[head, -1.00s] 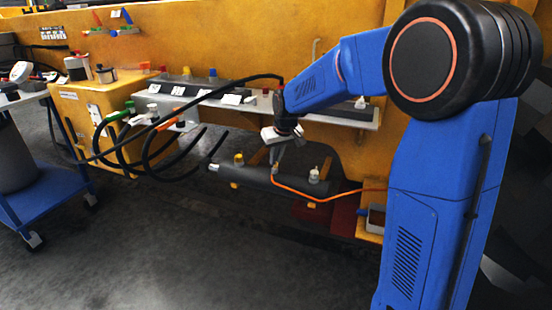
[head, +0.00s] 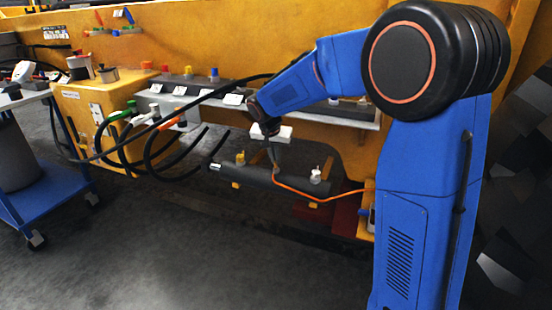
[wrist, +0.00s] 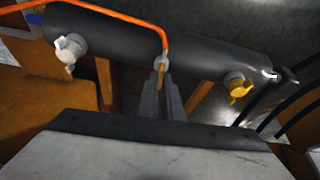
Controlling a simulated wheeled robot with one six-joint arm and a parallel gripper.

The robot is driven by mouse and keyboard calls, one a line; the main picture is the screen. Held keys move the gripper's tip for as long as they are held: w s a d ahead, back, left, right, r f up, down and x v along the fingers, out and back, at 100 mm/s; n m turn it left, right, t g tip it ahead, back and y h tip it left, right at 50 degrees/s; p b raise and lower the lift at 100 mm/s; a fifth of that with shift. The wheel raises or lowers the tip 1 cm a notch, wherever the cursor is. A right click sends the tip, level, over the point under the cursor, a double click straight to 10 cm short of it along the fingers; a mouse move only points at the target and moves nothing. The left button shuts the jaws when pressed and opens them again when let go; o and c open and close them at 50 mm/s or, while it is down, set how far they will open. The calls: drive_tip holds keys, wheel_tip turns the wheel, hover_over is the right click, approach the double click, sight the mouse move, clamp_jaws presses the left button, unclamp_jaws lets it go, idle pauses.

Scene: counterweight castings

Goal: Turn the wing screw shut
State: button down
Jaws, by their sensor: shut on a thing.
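A dark cylinder (wrist: 200,47) runs across the wrist view and lies below the shelf in the head view (head: 265,180). A white wing screw (wrist: 70,47) stands on it at the left and a yellow one (wrist: 238,88) at the right. In the head view the yellow one (head: 240,158) is left and the white one (head: 315,175) right. My gripper (wrist: 164,78) is between them, shut on a small tan fitting (wrist: 161,65) at the end of an orange hose (wrist: 120,14). The fingers hide much of this fitting; I cannot tell whether it is a wing screw.
The shelf (head: 345,116) is just above the cylinder. Black hoses (head: 170,170) loop at the left, and one passes close to my wrist. A blue cart (head: 35,195) stands at the far left. The floor in front is clear.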

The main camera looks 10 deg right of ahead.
drive_tip(key=shift+m, duration=0.5)
drive_tip(key=c, duration=1.9)
unclamp_jaws()
drive_tip(key=shift+a+r, duration=0.1)
drive_tip(key=v, duration=1.7)
drive_tip(key=shift+w+a+r, duration=0.15)
drive_tip(key=shift+w, duration=0.05)
